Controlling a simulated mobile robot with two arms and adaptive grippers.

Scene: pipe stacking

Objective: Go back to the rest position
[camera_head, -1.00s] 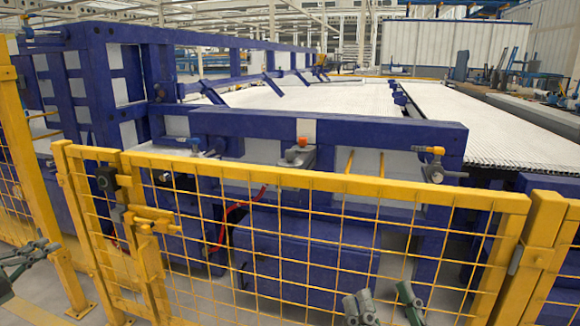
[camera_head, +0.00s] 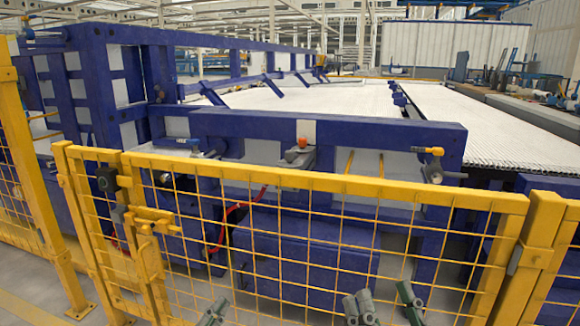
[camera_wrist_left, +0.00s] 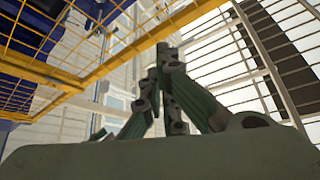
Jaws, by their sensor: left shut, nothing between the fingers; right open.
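My left gripper (camera_head: 213,312) shows at the bottom edge of the head view, just left of the middle, in front of the yellow mesh fence. In the left wrist view its dark green fingers (camera_wrist_left: 166,60) meet at the tips, shut with nothing between them. My right gripper (camera_head: 384,303) is at the bottom edge, right of the middle. Its two grey-green fingers stand apart, open and empty. Most of both grippers is cut off by the lower edge of the head view.
The yellow mesh fence (camera_head: 300,178) spans the front, with a latch (camera_head: 150,218) at left. Behind it stands a blue frame machine (camera_head: 310,128) with a bed of white pipes (camera_head: 330,98). Bare floor (camera_head: 30,295) shows at lower left.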

